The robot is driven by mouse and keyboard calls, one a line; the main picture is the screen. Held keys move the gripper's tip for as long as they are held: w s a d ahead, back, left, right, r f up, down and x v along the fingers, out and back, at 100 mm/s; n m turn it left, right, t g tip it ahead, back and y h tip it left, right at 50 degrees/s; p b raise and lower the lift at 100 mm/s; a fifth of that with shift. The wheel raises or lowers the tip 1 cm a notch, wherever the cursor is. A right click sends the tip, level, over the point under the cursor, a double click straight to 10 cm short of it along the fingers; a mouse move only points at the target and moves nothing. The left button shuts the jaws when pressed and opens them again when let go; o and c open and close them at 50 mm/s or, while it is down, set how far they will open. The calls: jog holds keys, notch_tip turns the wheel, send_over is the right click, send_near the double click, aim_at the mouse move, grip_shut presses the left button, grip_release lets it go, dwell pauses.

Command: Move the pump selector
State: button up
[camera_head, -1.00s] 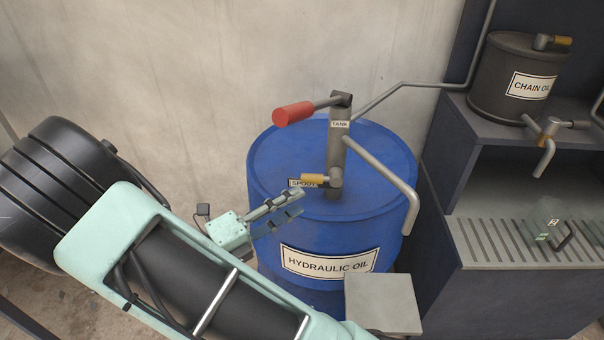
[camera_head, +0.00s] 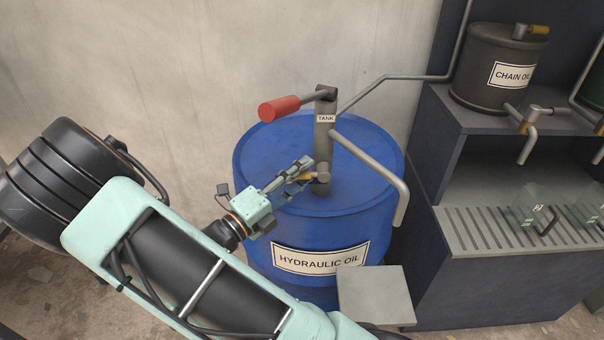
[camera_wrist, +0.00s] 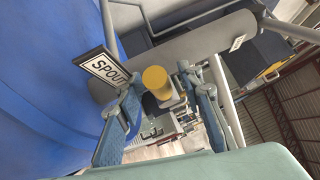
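The pump selector is a short lever with a yellow handle (camera_head: 305,178) low on the grey pump column (camera_head: 323,145), which stands on the blue hydraulic oil drum (camera_head: 255,165). In the wrist view its round yellow end (camera_wrist: 155,77) faces me, between and just beyond the fingertips. My gripper (camera_head: 303,171) is open at the selector, its fingers on either side and apart. In the head view the fingers partly hide the handle. A SPOUT label (camera_wrist: 106,68) is left of the handle in the wrist view. A TANK label (camera_head: 326,119) is higher on the column.
A red pump handle (camera_head: 279,108) extends left above my gripper. A grey spout (camera_head: 385,170) curves down to the right. A small grey stand (camera_head: 376,295) is in front of the drum. A dark shelf unit (camera_head: 470,180) with a chain oil drum (camera_head: 495,70) stands right.

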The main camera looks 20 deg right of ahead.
jog(key=shift+d, duration=0.15)
jog(key=shift+c, duration=0.4)
grip_shut()
jog(key=shift+r, duration=0.15)
